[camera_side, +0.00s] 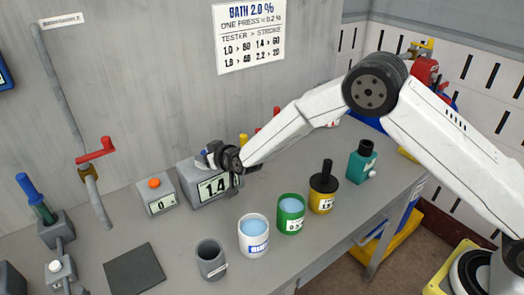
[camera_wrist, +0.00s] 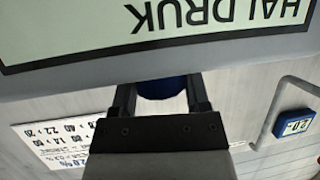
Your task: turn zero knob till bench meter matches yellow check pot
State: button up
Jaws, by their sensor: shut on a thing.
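The bench meter (camera_side: 188,181) is a grey box whose front display (camera_side: 212,187) reads 1.4 in the side view. A blue knob (camera_wrist: 163,88) shows between my fingers in the wrist view. My gripper (camera_side: 212,156) is shut on this knob at the top of the meter. The yellow check pot (camera_side: 321,203) stands right of the meter with a black top and upright black handle. Its small white label appears to read 1.5, but is hard to make out. In the wrist view, an upside-down panel (camera_wrist: 60,30) reads HALDRUK.
A small box (camera_side: 157,191) with an orange button and a display reading 0 stands left of the meter. A green pot (camera_side: 290,216), a white pot (camera_side: 254,238) and a grey cup (camera_side: 211,261) stand in front. A teal bottle (camera_side: 361,164) stands at the right.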

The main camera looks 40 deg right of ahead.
jog(key=shift+w+r+m+h, duration=0.1)
jog(key=shift+r+m+h, duration=0.05)
jog(key=shift+m+h, duration=1.35)
jog(key=o, duration=1.3)
jog(key=shift+s, duration=0.25)
jog(key=shift+v, duration=3.7)
